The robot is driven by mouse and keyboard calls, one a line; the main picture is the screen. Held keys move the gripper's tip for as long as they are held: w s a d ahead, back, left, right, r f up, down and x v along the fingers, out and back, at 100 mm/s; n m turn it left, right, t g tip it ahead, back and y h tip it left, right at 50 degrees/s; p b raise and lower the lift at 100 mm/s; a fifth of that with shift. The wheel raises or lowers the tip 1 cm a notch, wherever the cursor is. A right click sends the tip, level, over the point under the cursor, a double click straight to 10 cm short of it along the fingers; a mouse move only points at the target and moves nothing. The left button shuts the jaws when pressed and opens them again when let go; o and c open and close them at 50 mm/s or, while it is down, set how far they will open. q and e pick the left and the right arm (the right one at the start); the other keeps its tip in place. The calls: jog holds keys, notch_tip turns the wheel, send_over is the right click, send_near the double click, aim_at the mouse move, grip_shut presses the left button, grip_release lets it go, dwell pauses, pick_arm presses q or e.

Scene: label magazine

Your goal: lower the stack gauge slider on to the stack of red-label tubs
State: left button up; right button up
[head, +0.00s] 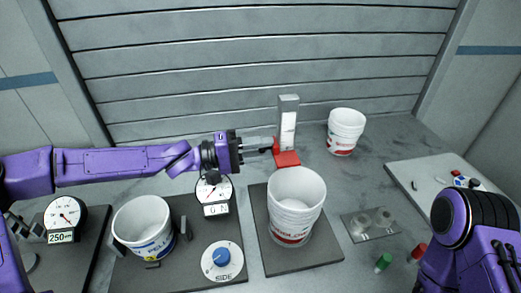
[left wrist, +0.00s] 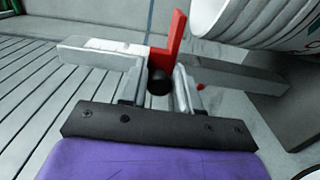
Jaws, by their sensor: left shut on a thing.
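The stack gauge (head: 288,108) is a grey upright post with a white strip, standing behind the red-label tubs. Its red slider (head: 287,158) shows at the lower part of the post, just past the far rim of the stack of red-label tubs (head: 292,215). I cannot tell whether slider and rim touch. My left gripper (head: 270,146) reaches in from the left and is shut on the slider's dark knob. In the left wrist view the round knob (left wrist: 158,82) sits between the fingers, with the red slider (left wrist: 175,45) behind it. My right gripper is out of view; only my right arm shows.
Another red-label tub (head: 346,128) stands at the back right. A blue-label tub (head: 144,228) and a blue dial (head: 222,258) are at left, with gauges nearby. A clear tray (head: 370,224), green and red small items and a white board (head: 430,172) are at right.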

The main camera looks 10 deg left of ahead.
pick_arm(q)
notch_tip(320, 180, down, 2)
jog(key=shift+w+f+b, duration=0.1)
jog(key=shift+b, duration=0.4)
jog(key=shift+r, duration=0.25)
jog(key=o, duration=0.7)
jog(key=shift+w+f, duration=0.1)
jog(key=shift+w, duration=0.05)
jog(key=v, duration=0.9)
jog(key=shift+a, duration=0.35)
jog(key=shift+s+a, duration=0.35)
jog(key=shift+a, duration=0.05)
